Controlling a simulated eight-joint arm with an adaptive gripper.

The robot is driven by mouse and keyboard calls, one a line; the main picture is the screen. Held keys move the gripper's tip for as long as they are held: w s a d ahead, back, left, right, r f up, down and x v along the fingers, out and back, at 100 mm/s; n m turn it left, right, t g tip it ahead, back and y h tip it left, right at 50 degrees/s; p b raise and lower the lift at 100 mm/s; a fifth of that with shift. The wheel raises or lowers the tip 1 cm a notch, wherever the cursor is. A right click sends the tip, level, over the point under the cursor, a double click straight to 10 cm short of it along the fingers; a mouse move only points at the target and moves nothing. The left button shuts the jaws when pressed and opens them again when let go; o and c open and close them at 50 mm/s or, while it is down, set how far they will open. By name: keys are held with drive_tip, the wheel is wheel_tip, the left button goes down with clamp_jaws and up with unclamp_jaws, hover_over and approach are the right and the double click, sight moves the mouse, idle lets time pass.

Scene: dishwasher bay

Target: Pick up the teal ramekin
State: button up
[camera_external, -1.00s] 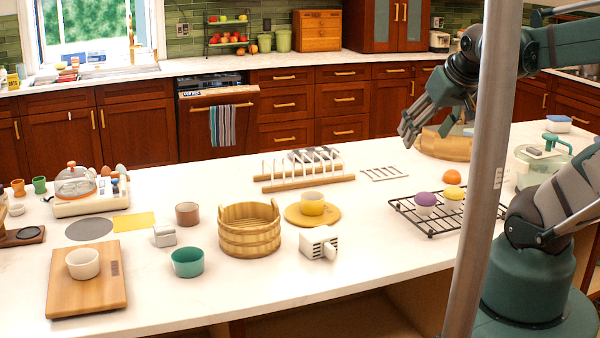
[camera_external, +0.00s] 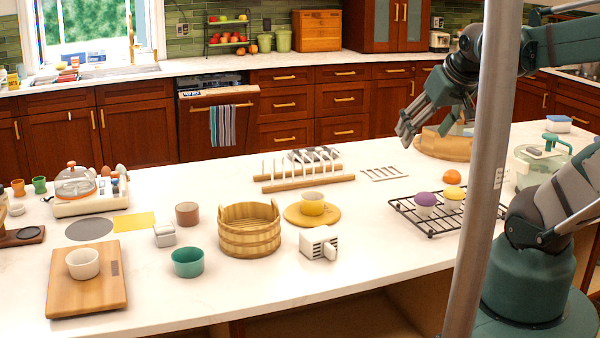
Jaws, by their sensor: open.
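The teal ramekin (camera_external: 187,263) stands upright and empty on the white counter, left of the middle, in front of a small white lidded box and left of the wooden tub. My gripper (camera_external: 404,134) is open and empty. It is in the air above the right part of the counter, well to the right of the ramekin and apart from it. A grey pole hides part of my arm.
Near the ramekin are a wooden tub (camera_external: 249,243), a wooden board (camera_external: 88,298) with a white ramekin (camera_external: 83,264), a brown cup (camera_external: 187,215) and a white box (camera_external: 164,236). A black wire rack (camera_external: 448,228) holds cupcakes. The grey pole (camera_external: 482,170) stands before my arm.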

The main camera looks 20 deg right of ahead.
drive_tip(key=w+a+n+g+y, duration=0.1)
drive_tip(key=w+a+n+g, duration=0.1)
drive_tip(key=w+a+n, duration=0.65)
drive_tip(key=n+g+h, duration=0.1)
drive_tip(key=n+g, duration=0.4)
drive_tip(key=n, duration=0.9)
hover_over(188, 258)
drive_tip(key=s, duration=0.4)
wheel_tip(188, 258, down, 21)
drive_tip(key=shift+w+d+f, duration=0.1)
drive_tip(key=shift+w+d, duration=0.05)
drive_tip(key=shift+w, duration=0.1)
drive_tip(key=shift+f, duration=0.1)
drive_tip(key=shift+f+m, duration=0.25)
drive_tip(key=shift+f, duration=0.9)
drive_tip(key=shift+f, duration=0.1)
drive_tip(key=shift+a+f, duration=0.15)
drive_tip(key=shift+f, duration=1.1)
drive_tip(key=shift+a+f, duration=0.15)
drive_tip(key=shift+f, duration=1.1)
